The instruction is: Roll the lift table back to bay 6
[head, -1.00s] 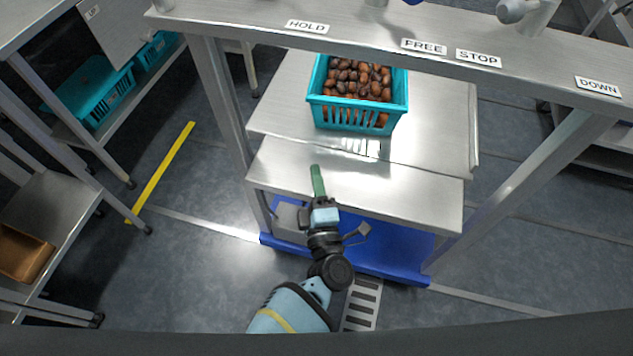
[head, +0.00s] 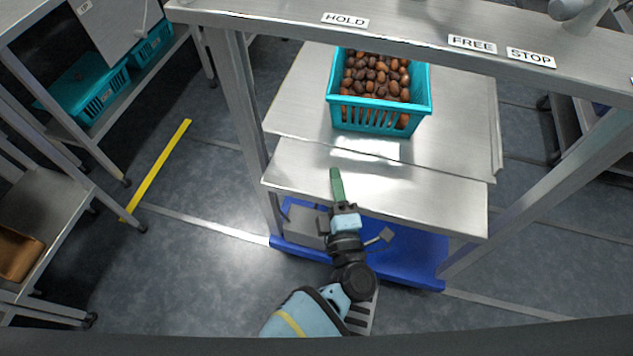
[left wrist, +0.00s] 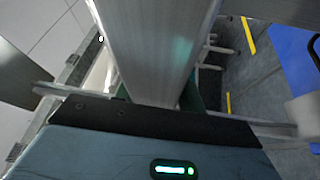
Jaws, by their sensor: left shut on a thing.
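The lift table's steel top (head: 400,195) stands over a blue base (head: 400,262) in the middle of the head view. A turquoise crate (head: 345,115) full of brown dates stands on the steel surface behind the near edge. My left gripper (head: 343,207) is at the near edge, shut on a narrow green handle (head: 337,184). In the left wrist view a wide grey metal piece (left wrist: 155,45) fills the middle, with green (left wrist: 193,98) partly hidden behind it. The exact hold is hidden there. My right gripper is not in view.
A steel frame (head: 300,20) labelled HOLD, FREE and STOP spans above the table. Left are a steel bench with turquoise crates (head: 92,92) below and a lower stand (head: 45,205) with a brown bin (head: 15,255). Open floor with a yellow line (head: 157,170) lies between.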

